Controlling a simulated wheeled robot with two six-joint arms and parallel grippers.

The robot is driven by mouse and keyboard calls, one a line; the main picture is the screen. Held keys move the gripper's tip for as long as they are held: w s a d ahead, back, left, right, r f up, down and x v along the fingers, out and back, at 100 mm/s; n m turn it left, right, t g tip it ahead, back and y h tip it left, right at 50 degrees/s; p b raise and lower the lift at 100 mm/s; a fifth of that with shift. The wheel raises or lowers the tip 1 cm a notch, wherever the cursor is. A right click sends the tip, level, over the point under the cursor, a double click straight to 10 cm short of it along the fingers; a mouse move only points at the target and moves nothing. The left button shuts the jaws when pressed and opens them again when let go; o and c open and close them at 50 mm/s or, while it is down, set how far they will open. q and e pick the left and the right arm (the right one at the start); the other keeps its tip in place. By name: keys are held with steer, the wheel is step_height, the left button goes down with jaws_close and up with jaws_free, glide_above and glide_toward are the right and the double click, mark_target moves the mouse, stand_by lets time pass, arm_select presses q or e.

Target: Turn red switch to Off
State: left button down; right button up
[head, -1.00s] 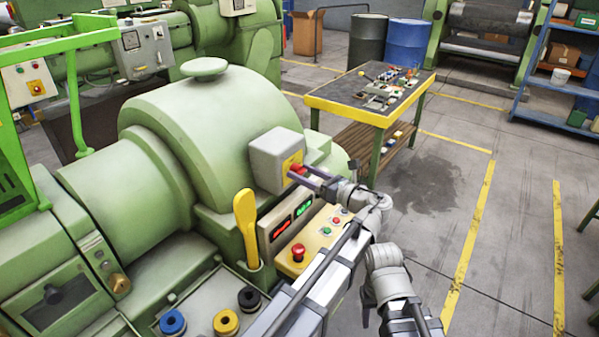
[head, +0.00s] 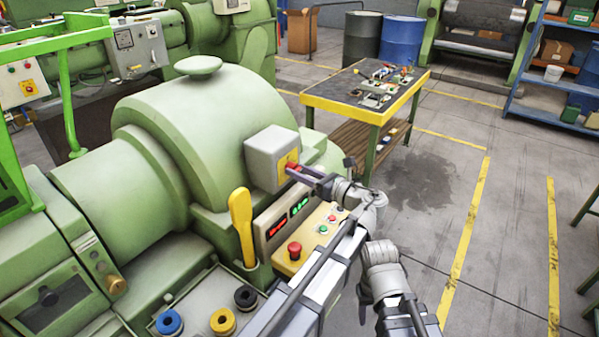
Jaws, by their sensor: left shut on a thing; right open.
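The red switch (head: 292,166) sits on a yellow plate (head: 283,172) on the side of a grey box (head: 268,156), which is fixed to the green extruder (head: 215,115). My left gripper (head: 301,172) is at the switch, shut on it, and its fingers cover part of it. The exact angle of the switch is too small to tell. My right gripper (head: 364,292) is low at the right, away from the machine, open and empty over the floor.
Below the box are red and green displays (head: 288,217), a yellow panel with a red mushroom button (head: 294,250), and an upright yellow lever (head: 241,228). A workbench (head: 363,114) stands behind my arms. The floor to the right is clear.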

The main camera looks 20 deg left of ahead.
arm_select(q)
steer(key=shift+s+f+n+g+y+b, duration=0.1)
steer(key=shift+n+g+y+b, duration=0.15)
steer(key=shift+n, duration=4.3)
steer(key=shift+f+n+g+y+b, duration=0.15)
steer(key=shift+n+b, duration=0.2)
steer(key=shift+n, duration=4.2)
steer(key=shift+r, duration=0.1)
steer(key=shift+c, duration=2.3)
jaws_free()
steer(key=shift+r, duration=0.1)
